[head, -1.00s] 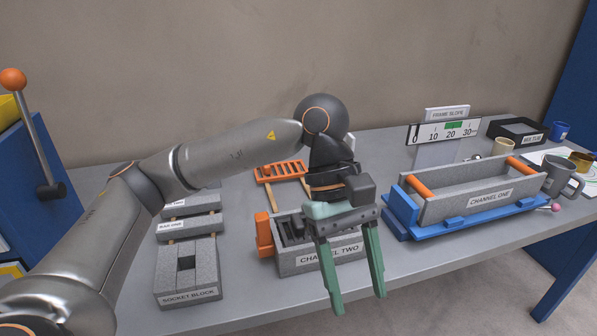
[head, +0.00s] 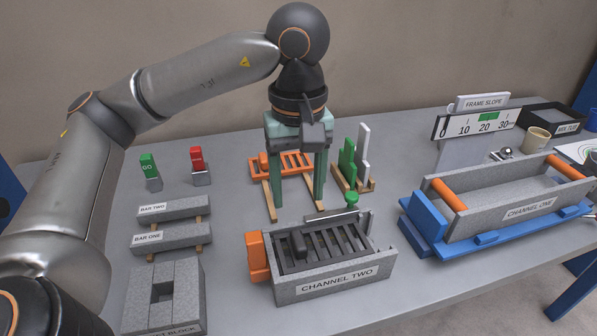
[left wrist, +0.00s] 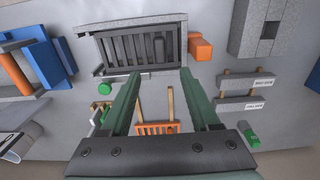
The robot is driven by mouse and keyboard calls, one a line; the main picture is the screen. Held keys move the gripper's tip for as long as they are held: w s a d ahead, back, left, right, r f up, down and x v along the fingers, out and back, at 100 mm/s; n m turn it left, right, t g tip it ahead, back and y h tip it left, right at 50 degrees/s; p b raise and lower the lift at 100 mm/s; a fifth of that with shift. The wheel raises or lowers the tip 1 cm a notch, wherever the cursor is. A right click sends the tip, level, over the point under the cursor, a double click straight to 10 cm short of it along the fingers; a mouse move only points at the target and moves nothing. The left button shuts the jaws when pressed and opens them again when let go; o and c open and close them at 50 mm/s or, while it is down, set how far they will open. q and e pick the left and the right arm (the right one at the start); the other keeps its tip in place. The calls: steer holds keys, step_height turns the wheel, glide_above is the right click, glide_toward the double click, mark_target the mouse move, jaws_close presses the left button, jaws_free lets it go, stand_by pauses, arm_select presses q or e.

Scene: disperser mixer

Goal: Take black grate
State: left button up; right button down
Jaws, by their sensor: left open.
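The black grate (head: 340,243) lies inside the grey trough labelled CHANNEL TWO (head: 335,283), with its slats and a dark upright knob showing. In the left wrist view the black grate (left wrist: 130,47) is at the top, beyond my fingertips. My left gripper (head: 298,198) is open and empty, pointing down behind the trough and in front of an orange grate (head: 285,164). It also shows in the left wrist view (left wrist: 159,75), its fingers spread and apart from the black grate. My right gripper is not in view.
An orange block (head: 257,257) sits at the trough's left end. The CHANNEL ONE trough (head: 530,211) stands right on a blue base. Green and white upright pieces (head: 350,160) stand behind. BAR ONE (head: 172,237), BAR TWO (head: 173,208) and a socket block (head: 165,300) are left.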

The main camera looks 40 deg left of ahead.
mark_target(299, 239)
arm_select(q)
step_height(299, 239, down, 9)
steer(key=shift+f, duration=0.8)
jaws_close()
stand_by(1.0)
stand_by(0.4)
steer(key=shift+r, duration=0.1)
steer(key=shift+s+d+b, duration=0.1)
steer(key=shift+b, duration=0.3)
stand_by(0.4)
